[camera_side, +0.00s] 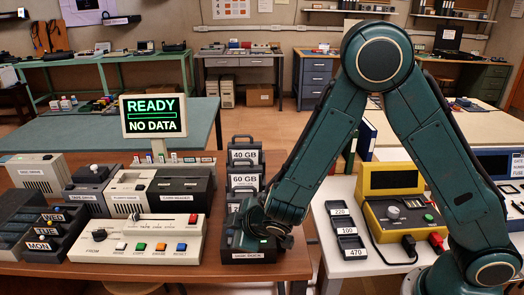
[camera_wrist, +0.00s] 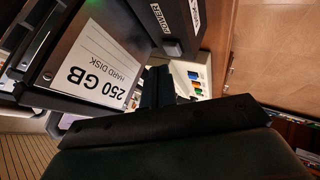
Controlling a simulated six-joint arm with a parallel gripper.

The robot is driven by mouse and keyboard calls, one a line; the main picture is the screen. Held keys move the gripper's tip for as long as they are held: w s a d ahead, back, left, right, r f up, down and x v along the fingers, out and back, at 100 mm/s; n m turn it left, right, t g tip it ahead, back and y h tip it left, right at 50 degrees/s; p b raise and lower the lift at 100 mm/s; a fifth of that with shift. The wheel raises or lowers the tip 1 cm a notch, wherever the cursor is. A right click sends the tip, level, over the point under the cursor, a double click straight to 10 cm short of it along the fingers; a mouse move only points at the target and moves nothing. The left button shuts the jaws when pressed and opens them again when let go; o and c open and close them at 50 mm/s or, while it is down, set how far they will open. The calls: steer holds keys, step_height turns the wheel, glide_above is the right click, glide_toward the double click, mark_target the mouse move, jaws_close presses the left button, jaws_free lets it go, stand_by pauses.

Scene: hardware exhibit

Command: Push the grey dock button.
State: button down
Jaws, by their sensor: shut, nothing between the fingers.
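The dark disk dock (camera_side: 247,257) sits at the right front of the wooden table, its label facing the camera. A small green light shows above it. My gripper (camera_side: 284,241) is low at the dock's right side, and its arm hides part of the dock. In the wrist view my gripper's dark fingers (camera_wrist: 158,86) are together and empty. A hard disk labelled 250 GB (camera_wrist: 100,70) is close by on the left. A small grey button (camera_wrist: 172,49) shows just beyond the fingertips, near the word POWER. I cannot tell whether the fingers touch it.
The READY / NO DATA screen (camera_side: 155,116) is further back. A yellow device (camera_side: 390,210) and labelled trays (camera_side: 345,235) are on the white table at right.

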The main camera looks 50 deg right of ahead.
steer(key=shift+r, duration=0.1)
step_height(320, 180, up, 6)
steer(key=shift+f, duration=0.1)
stand_by(0.7)
steer(key=shift+s+d+r+m, duration=0.2)
steer(key=shift+d+r+m, duration=0.1)
steer(key=shift+d+r, duration=0.2)
steer(key=s+d+r+m+g, duration=0.1)
steer(key=s+d+r+m, duration=0.25)
steer(key=d+r, duration=0.3)
steer(key=s+d+r+m+g, duration=0.1)
steer(key=s+d+r, duration=0.1)
steer(key=s, duration=0.5)
steer(key=s+d+r+m, duration=0.2)
steer(key=s+r, duration=0.2)
steer(key=s, duration=0.4)
steer(key=s+d+r+m+g, duration=0.1)
steer(key=s+d+r, duration=0.1)
steer(key=s, duration=0.6)
steer(key=shift+s+d+r+g, duration=0.2)
steer(key=shift+r+g, duration=0.1)
steer(key=shift+r, duration=0.4)
steer(key=shift+w, duration=0.1)
